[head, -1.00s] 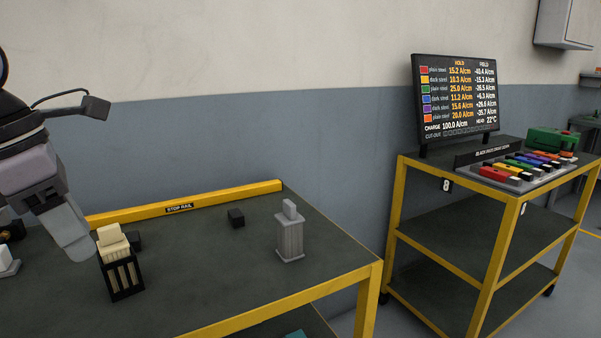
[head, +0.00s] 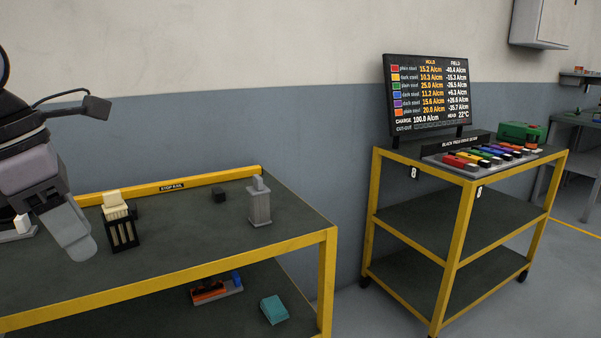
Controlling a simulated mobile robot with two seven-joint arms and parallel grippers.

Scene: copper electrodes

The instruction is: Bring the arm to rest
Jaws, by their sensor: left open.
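My left gripper (head: 72,232) hangs at the left of the head view, pointing down over the left part of the table with the yellow frame. It is open and I see nothing held in it. Its fingers overlap in this view, and it is left of a black slotted holder with a cream block (head: 116,205). My right arm and right gripper are out of view.
A grey ribbed block (head: 259,205) and a small black cube (head: 219,195) stand on the table. The yellow stop rail (head: 215,179) runs along its back. A cart (head: 463,209) with a display screen (head: 429,95) and coloured blocks (head: 480,155) stands right. Floor shows between them.

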